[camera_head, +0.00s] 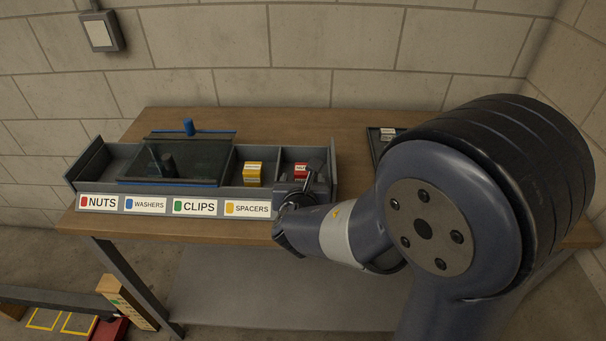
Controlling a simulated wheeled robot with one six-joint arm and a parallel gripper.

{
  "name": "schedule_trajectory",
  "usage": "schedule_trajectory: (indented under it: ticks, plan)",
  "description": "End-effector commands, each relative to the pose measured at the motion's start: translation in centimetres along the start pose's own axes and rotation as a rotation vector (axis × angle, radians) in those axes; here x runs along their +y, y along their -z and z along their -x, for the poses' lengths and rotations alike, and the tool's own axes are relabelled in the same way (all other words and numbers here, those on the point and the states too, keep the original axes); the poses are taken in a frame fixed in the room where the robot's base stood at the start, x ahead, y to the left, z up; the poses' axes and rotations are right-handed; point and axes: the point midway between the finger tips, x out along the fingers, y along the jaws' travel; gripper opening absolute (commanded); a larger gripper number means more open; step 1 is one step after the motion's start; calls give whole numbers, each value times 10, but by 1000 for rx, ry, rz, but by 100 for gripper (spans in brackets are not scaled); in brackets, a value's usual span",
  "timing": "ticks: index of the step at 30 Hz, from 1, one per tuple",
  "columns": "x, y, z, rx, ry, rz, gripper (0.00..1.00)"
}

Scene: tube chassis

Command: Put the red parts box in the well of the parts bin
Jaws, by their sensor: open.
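The grey parts bin (74,172) stands on the wooden workbench. A dark see-through cover (195,160) with a blue edge and knobs lies over its left part. The small red parts box (301,167), with a white label on it, shows in the rightmost open section, partly hidden by my gripper. My gripper (310,180) is at that section's front right, close to the red box, with its jaws open. Whether a finger touches the box cannot be told. A yellow box (253,173) sits in the section to the left.
Labels for nuts, washers, clips and spacers (248,209) run along the bin's front. A dark tray (375,146) lies on the bench behind my arm, partly hidden. The bench top (270,116) behind the bin is clear. A block wall stands behind and at the right.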

Motion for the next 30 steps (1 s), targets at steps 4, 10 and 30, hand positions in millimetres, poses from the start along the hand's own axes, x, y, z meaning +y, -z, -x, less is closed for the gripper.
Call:
schedule_trajectory:
  ticks: [4, 10, 30]
  plan:
    - [1, -2, 33, -2, -5, -1, 63]
    - [1, -2, 64, -2, -3, 0, 63]
    - [0, 0, 78, 0, 0, 0, 63]
